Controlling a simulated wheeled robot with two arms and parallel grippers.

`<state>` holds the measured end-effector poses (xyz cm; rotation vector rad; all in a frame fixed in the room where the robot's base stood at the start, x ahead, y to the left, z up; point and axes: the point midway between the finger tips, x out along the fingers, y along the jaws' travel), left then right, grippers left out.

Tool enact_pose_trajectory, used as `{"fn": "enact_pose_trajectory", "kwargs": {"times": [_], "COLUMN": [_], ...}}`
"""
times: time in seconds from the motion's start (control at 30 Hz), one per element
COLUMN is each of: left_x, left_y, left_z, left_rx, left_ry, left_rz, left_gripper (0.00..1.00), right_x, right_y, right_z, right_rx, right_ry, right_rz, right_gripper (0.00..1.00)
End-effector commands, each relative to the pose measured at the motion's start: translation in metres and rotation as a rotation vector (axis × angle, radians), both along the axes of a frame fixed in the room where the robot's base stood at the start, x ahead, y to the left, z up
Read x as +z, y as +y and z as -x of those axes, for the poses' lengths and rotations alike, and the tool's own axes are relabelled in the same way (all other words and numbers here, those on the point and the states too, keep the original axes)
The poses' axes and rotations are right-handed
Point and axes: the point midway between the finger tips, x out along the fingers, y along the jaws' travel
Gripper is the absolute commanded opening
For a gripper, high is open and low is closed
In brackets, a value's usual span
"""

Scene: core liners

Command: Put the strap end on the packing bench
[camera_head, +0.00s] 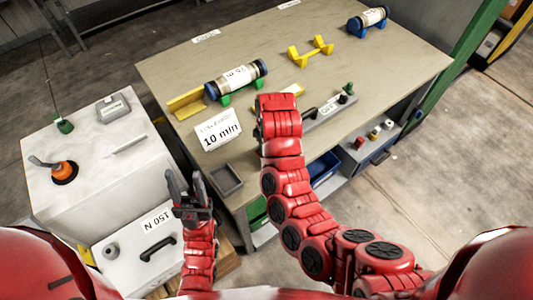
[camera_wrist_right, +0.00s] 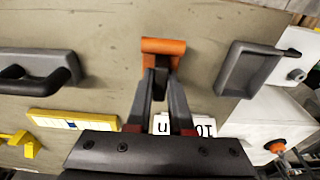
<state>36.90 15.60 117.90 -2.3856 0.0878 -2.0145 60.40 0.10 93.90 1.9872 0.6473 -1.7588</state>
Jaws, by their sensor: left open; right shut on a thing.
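The packing bench (camera_head: 385,75) is the large grey-brown top across the middle of the head view; its surface also fills much of the right wrist view (camera_wrist_right: 110,30). My right gripper (camera_wrist_right: 162,68) is shut on a small orange piece (camera_wrist_right: 163,46), likely the strap end, in the right wrist view. The piece is over the bench top; I cannot tell whether it touches. In the head view my right forearm hides the right gripper and the piece. My left gripper (camera_head: 184,178) is open and empty, pointing up beside the bench's left front corner.
A dark cylinder (camera_head: 237,77) on green cradles, a yellow stand (camera_head: 310,52) and a "10 min" card (camera_head: 218,130) stand on the bench. A grey tray (camera_head: 226,180) sits at its front left corner. A white cabinet (camera_head: 85,165) with an orange-based lever (camera_head: 64,172) stands left.

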Motion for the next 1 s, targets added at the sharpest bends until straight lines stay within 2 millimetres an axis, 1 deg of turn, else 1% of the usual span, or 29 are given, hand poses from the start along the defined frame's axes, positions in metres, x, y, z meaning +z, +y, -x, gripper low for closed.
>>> {"fn": "enact_pose_trajectory", "kwargs": {"times": [0.03,0.17,0.23,0.3,0.4,0.5,0.8,0.83,0.9,1.0], "left_x": [-0.005,-0.005,-0.002,0.001,0.012,0.012,0.008,0.008,0.009,0.009], "left_y": [0.0,0.0,0.0,0.0,0.0,0.0,0.0,0.0,0.0,0.0], "left_z": [0.0,0.0,0.0,0.0,0.0,0.0,0.0,0.0,0.0,0.0], "left_rx": [0.0,0.0,0.0,0.0,0.0,0.0,0.0,0.0,0.0,0.0], "left_ry": [0.0,0.0,0.0,0.0,0.0,0.0,0.0,0.0,0.0,0.0], "left_rz": [0.0,0.0,0.0,0.0,0.0,0.0,0.0,0.0,0.0,0.0], "left_gripper": [0.5,0.5,0.5,0.5,0.5,0.5,0.5,0.5,0.5,0.5], "right_x": [-0.003,-0.004,-0.008,-0.018,-0.028,-0.036,-0.04,-0.04,-0.04,-0.039], "right_y": [-0.002,-0.002,-0.003,-0.003,-0.003,-0.002,-0.002,-0.002,-0.002,-0.002], "right_z": [-0.005,-0.009,-0.009,-0.008,-0.008,-0.009,-0.009,-0.009,-0.009,-0.009], "right_rx": [-0.001,-0.001,-0.001,-0.001,-0.001,-0.001,-0.001,-0.001,-0.001,-0.001], "right_ry": [0.001,0.004,0.006,0.01,0.008,0.006,0.002,0.002,0.002,0.002], "right_rz": [0.003,0.001,0.002,0.001,0.001,0.0,0.0,0.0,0.0,0.0], "right_gripper": [0.0,0.0,0.0,0.0,0.0,0.0,0.0,0.21,0.34,0.49]}}
